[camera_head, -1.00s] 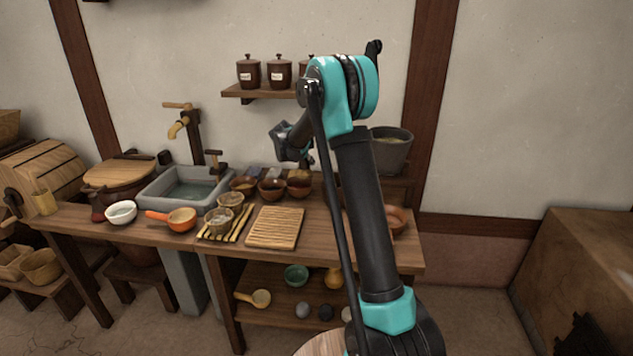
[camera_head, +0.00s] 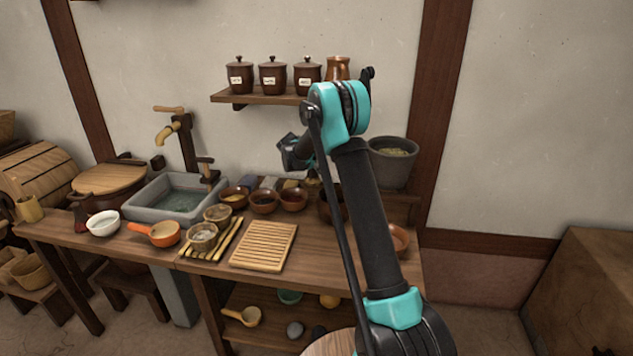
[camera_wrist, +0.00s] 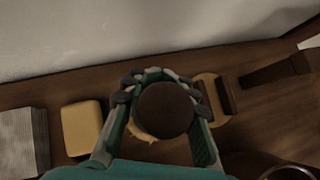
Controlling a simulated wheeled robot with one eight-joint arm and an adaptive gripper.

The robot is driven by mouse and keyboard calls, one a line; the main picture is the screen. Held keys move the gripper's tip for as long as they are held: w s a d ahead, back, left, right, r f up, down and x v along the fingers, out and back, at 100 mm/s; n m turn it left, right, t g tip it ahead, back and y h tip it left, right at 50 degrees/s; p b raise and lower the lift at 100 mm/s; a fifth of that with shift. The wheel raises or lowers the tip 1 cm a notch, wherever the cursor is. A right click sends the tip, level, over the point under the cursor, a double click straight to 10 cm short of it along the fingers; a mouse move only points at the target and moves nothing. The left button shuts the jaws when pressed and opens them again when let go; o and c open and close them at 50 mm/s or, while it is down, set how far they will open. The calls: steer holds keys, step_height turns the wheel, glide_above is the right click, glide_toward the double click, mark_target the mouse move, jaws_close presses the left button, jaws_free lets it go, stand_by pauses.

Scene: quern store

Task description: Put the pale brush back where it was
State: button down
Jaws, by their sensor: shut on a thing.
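In the wrist view, my gripper (camera_wrist: 163,98) has its fingers on both sides of a thing with a dark round top, which I take to be the pale brush (camera_wrist: 168,110). A ragged pale edge of it shows below the top at the left. The wooden surface lies beneath it; I cannot tell whether the brush touches it. In the head view my wrist is above the back of the worktable (camera_head: 325,262), behind the small brown bowls (camera_head: 263,201). My fingers and the brush cannot be made out there.
In the wrist view, a yellow block (camera_wrist: 84,127) and a grey folded stack (camera_wrist: 22,140) lie left of my gripper. A tan looped piece (camera_wrist: 212,92) and a dark bar (camera_wrist: 275,71) lie right. The wall (camera_wrist: 110,35) rises behind. A jar shelf (camera_head: 255,97) hangs above the table.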

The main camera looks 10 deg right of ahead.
mark_target(316, 179)
steer(key=shift+f, duration=2.1)
steer(key=shift+f, duration=0.1)
steer(key=c, duration=1.2)
jaws_free()
